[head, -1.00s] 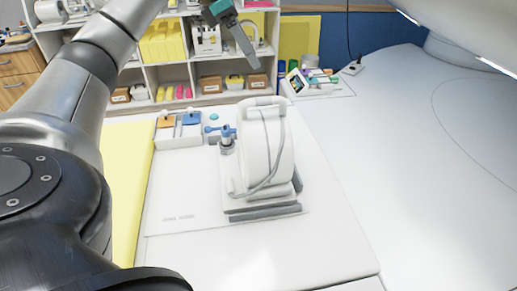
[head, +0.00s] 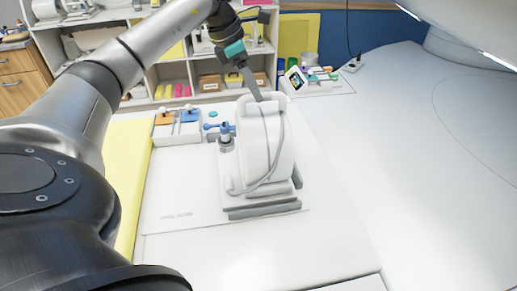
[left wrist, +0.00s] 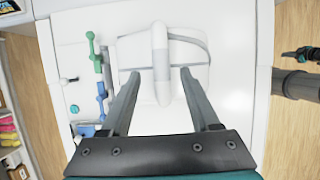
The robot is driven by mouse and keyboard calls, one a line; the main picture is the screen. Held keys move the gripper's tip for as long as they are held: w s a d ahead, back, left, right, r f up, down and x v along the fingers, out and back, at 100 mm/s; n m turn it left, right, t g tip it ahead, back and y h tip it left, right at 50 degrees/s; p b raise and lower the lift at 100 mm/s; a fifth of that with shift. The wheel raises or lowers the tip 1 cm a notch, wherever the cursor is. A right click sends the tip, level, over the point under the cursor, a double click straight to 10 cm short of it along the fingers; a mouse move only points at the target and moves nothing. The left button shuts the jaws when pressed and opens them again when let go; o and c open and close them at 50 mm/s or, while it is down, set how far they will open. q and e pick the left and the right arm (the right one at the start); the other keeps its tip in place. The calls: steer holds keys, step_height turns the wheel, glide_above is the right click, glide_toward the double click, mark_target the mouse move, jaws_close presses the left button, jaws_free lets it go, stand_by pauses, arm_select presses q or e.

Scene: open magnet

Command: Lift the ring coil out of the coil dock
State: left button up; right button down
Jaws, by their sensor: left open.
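The ring coil (head: 262,144) is a thick white ring standing upright, with a handle on top and a grey cable down its side. It sits in the coil dock (head: 262,211), a white base with grey edges on the white table. My left gripper (head: 258,97) is open at the top of the coil, by the handle. In the left wrist view the coil (left wrist: 161,70) is seen from above, its upper rim between the two spread fingers (left wrist: 160,74). The picture does not show clear contact. My right gripper is not identifiable in either view.
Close left of the coil stand a blue-topped item (head: 225,133) and a small tray (head: 178,137) with orange and blue pieces. The white surface to the right is clear.

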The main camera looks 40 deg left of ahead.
arm_select(q)
steer(key=x, duration=0.3)
steer(key=shift+d+f, duration=0.2)
jaws_close()
stand_by(0.3)
steer(key=shift+r, duration=0.1)
stand_by(0.7)
steer(key=shift+w+a+r, duration=0.1)
steer(key=shift+w+r, duration=0.1)
